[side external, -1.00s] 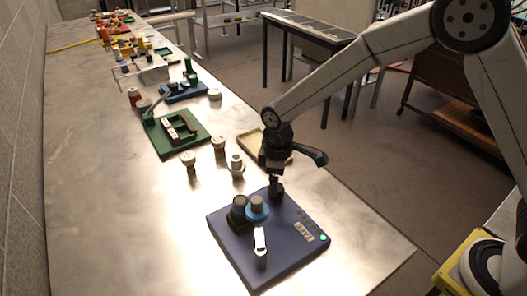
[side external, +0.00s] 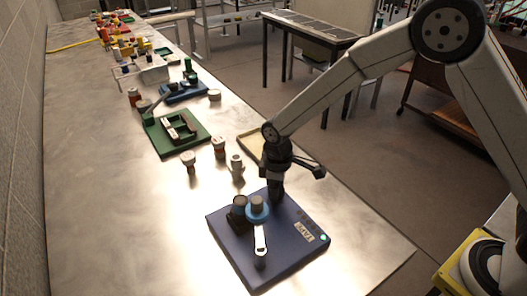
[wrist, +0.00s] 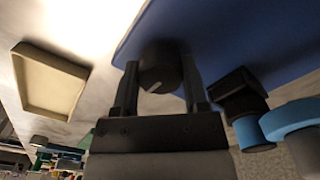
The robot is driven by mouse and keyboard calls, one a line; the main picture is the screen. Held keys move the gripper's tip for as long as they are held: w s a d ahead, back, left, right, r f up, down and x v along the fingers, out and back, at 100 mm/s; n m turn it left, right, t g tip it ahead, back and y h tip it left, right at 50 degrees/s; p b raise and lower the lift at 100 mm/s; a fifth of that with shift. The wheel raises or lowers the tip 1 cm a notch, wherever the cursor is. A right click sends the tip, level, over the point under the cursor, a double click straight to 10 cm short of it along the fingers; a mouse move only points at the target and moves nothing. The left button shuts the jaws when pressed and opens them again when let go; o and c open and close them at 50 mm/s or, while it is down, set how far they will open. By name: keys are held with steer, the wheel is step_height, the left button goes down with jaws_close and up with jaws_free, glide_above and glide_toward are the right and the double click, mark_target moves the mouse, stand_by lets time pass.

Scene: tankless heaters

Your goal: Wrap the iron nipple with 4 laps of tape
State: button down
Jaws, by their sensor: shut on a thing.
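The dark blue board marked TAPE (side external: 290,255) lies flat on the table's near end. My gripper (side external: 276,194) points down at the board's far edge. In the wrist view my gripper (wrist: 160,85) is shut on a round black knob (wrist: 158,62) with a white mark. Beside it on the board is a black holder (side external: 238,216) with a dark round top; I cannot tell whether this is the iron nipple. A blue ring, probably the tape roll (side external: 257,215), sits around a grey post (side external: 256,200). A white lever (side external: 260,240) stands in front.
Several small pale fittings (side external: 237,170) stand beyond the board. A shallow beige tray (side external: 248,146) lies by the table's right edge and shows in the wrist view (wrist: 50,82). A green fixture (side external: 160,142) and a blue one (side external: 180,95) stand further back. The table's left side is clear.

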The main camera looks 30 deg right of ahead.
steer(key=shift+m, duration=0.3)
steer(key=m, duration=1)
steer(key=shift+m, duration=2.1)
steer(key=shift+c, duration=0.5)
jaws_free()
